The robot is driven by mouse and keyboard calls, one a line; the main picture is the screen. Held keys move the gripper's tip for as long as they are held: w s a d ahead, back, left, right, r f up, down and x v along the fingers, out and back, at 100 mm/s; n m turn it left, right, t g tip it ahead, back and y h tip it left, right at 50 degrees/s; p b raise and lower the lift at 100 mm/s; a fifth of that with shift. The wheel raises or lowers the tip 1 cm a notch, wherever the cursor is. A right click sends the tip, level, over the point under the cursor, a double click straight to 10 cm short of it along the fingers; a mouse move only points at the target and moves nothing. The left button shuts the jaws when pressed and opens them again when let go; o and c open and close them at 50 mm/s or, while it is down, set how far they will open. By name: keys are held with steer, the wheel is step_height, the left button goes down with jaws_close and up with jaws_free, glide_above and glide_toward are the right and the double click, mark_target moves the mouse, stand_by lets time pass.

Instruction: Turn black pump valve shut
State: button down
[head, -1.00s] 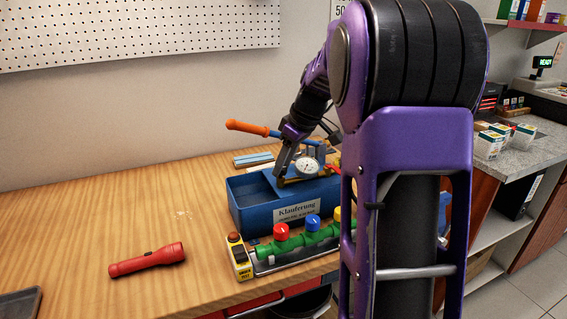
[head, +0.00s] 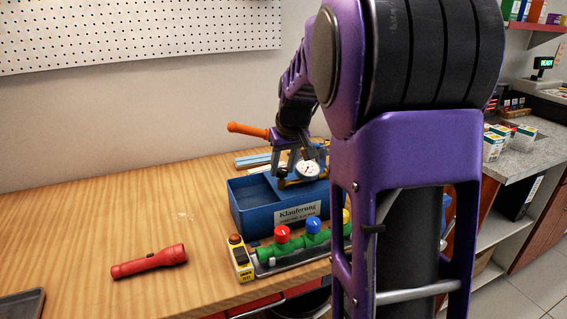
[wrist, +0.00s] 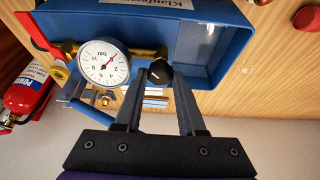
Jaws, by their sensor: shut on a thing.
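The test pump is a blue tub (head: 256,218) labelled Klauferung, on the wooden bench, with an orange lever grip (head: 247,130) and a white-faced gauge (head: 308,169). In the wrist view the gauge (wrist: 104,63) sits on brass fittings left of the black pump valve (wrist: 159,73), a round knob with a small pale mark. My gripper (wrist: 160,78) has one finger on each side of this knob and is shut on it. In the head view my gripper (head: 291,172) is over the tub's far side; the knob cannot be made out there.
A green manifold (head: 300,243) with red, blue and yellow knobs stands in front of the tub, beside a yellow tester (head: 240,259). A red flashlight (head: 149,261) lies at left.

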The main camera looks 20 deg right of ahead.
steer(key=m, duration=0.1)
steer(key=m+h+p, duration=0.1)
steer(key=m, duration=0.2)
steer(key=shift+a+r+m+h, duration=0.1)
steer(key=shift+a+m+h, duration=0.2)
steer(key=shift+h, duration=0.1)
steer(key=m+g+h+p, duration=0.1)
steer(key=m, duration=0.3)
steer(key=shift+w, duration=0.1)
steer(key=shift+m+g, duration=0.3)
steer(key=c, duration=0.5)
jaws_free()
steer(key=shift+h, duration=0.3)
steer(key=p+v, duration=0.1)
steer(key=v, duration=1.6)
steer(key=shift+p, duration=0.4)
